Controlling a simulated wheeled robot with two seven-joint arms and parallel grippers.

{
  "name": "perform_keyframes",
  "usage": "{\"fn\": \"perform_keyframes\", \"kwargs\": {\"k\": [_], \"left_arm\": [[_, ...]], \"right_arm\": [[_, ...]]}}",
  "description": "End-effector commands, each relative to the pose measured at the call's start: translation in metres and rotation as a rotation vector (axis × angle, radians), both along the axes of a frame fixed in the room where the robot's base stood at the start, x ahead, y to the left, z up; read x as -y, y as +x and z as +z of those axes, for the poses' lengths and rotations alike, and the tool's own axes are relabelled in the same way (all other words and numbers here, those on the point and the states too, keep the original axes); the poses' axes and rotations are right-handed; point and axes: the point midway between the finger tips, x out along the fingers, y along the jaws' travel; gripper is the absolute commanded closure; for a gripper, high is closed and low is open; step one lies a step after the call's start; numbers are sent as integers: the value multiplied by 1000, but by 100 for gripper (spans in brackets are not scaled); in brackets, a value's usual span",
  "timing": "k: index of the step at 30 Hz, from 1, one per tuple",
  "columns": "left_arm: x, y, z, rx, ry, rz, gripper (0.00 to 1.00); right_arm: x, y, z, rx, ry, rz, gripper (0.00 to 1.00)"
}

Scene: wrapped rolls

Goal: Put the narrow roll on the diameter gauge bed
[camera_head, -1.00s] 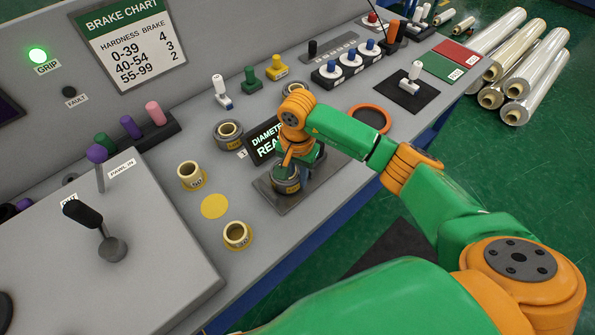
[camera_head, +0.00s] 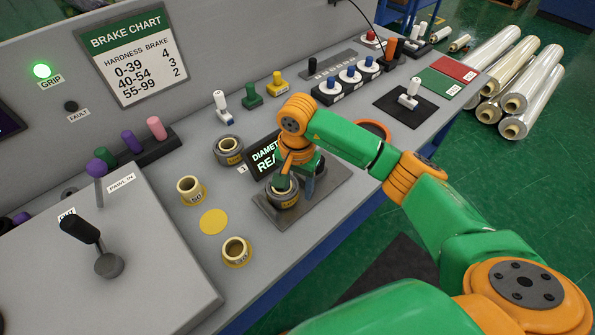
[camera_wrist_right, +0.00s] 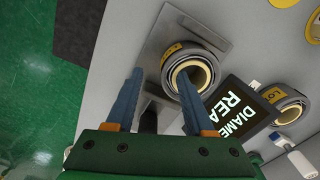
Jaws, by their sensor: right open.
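A roll with a cream core, dark grey wrap and yellow label sits upright on the grey plate of the diameter gauge bed (camera_head: 328,184). I take this roll (camera_head: 284,197) to be the narrow one, but cannot compare widths surely. It also shows in the right wrist view (camera_wrist_right: 172,58), with the bed's plate (camera_wrist_right: 158,40) under it. My right gripper (camera_wrist_right: 161,75) is open at the bed. In the wrist view one finger overlaps the roll's near edge, and the other is left of it over the plate. Contact cannot be told. My left gripper is not in view.
The gauge display (camera_head: 264,157) stands close behind the bed, with another grey-wrapped roll (camera_head: 229,150) beside it. Two cream rolls (camera_head: 190,190) (camera_head: 236,251) stand left and in front, near a bare yellow disc (camera_head: 213,221). A lever box (camera_head: 150,265) fills the left.

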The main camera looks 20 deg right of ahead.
Motion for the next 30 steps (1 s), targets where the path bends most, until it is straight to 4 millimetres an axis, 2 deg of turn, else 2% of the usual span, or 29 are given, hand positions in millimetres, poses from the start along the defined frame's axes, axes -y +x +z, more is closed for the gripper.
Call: {"fn": "perform_keyframes", "kwargs": {"k": [6,10,12,16,30], "left_arm": [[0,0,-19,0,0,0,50],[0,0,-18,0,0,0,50],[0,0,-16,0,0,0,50],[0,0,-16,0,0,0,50],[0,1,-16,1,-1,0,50]], "right_arm": [[0,1,50,8,-1,0,47],[1,1,82,6,-2,0,47],[0,1,91,3,-2,1,47],[0,0,97,1,-1,-1,47],[0,0,97,0,0,0,47]]}}
